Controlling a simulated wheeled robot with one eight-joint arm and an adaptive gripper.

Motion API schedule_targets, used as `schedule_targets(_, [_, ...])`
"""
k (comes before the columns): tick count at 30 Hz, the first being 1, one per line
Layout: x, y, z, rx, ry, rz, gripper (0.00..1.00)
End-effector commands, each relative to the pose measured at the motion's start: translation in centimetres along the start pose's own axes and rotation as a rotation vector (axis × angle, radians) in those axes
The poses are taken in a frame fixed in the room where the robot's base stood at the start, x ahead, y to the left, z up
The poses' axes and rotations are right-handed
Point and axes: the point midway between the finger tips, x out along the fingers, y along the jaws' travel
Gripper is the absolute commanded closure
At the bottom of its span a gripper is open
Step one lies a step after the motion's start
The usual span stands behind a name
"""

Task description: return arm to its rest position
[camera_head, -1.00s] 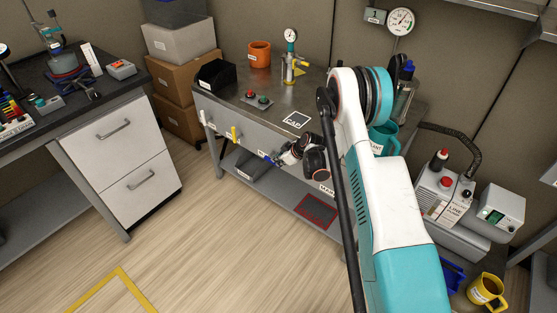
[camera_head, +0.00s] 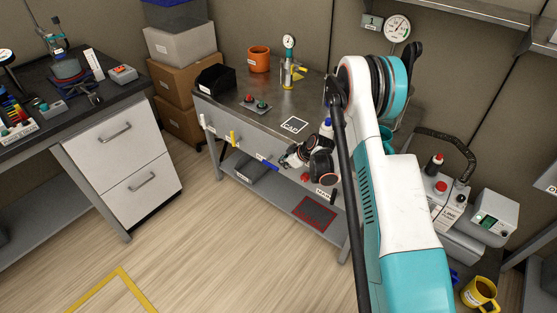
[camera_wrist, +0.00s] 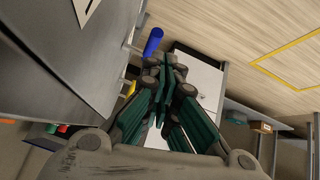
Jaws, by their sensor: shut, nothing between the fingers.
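My arm (camera_head: 400,200) reaches forward over the right part of the steel bench, with its wrist bent down in front of the bench front. My gripper shows in the wrist view (camera_wrist: 163,72), its dark green finger pads drawn together with nothing between them. In the head view the fingers are small and hard to make out beside the wrist. A blue peg (camera_head: 268,163) sticks out of the bench front close to the gripper, and also shows in the wrist view (camera_wrist: 153,41). I cannot tell whether they touch. A yellow peg (camera_head: 233,137) and a white peg (camera_head: 203,121) are further left.
The steel bench (camera_head: 262,93) carries an orange pot (camera_head: 259,59), a black bin (camera_head: 216,78) and a gauge stand (camera_head: 289,67). A red-framed mat (camera_head: 314,213) lies on its lower shelf. A boxy machine (camera_head: 440,195) stands right of my arm. Open floor (camera_head: 210,245) lies front left.

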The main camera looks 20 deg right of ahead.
Motion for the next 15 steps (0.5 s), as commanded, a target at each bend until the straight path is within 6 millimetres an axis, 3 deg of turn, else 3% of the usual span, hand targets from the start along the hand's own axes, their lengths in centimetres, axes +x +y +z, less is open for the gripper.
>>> schedule_targets(6, [-3.1,-0.4,2.1,0.001,0.000,0.001,1.00])
schedule_targets(15, [-4.2,-0.7,3.1,0.000,0.001,0.000,1.00])
